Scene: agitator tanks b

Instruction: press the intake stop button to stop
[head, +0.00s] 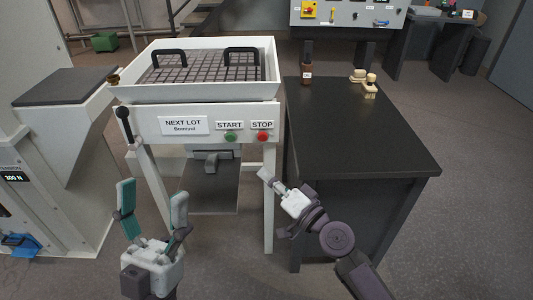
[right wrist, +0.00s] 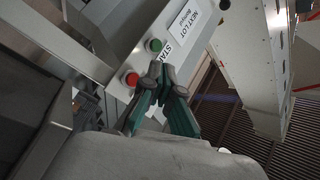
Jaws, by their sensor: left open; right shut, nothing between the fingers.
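The red stop button (head: 262,136) sits under a "STOP" label on the right of the white intake's front panel (head: 200,111). The green start button (head: 230,137) is to its left under a "START" label. In the right wrist view the red button (right wrist: 131,79) and the green button (right wrist: 154,45) lie just beyond my right fingertips. My right gripper (head: 266,176) is shut and empty, below and in front of the red button, apart from it in the head view. My left gripper (head: 152,200) is open and empty, low in front of the intake.
A black-topped table (head: 350,120) stands right of the intake, bearing a brown bottle (head: 306,74) and wooden stamps (head: 370,86). A grey-lidded machine (head: 65,86) stands at the left. A black lever (head: 124,122) hangs at the panel's left end. Open floor lies at the right.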

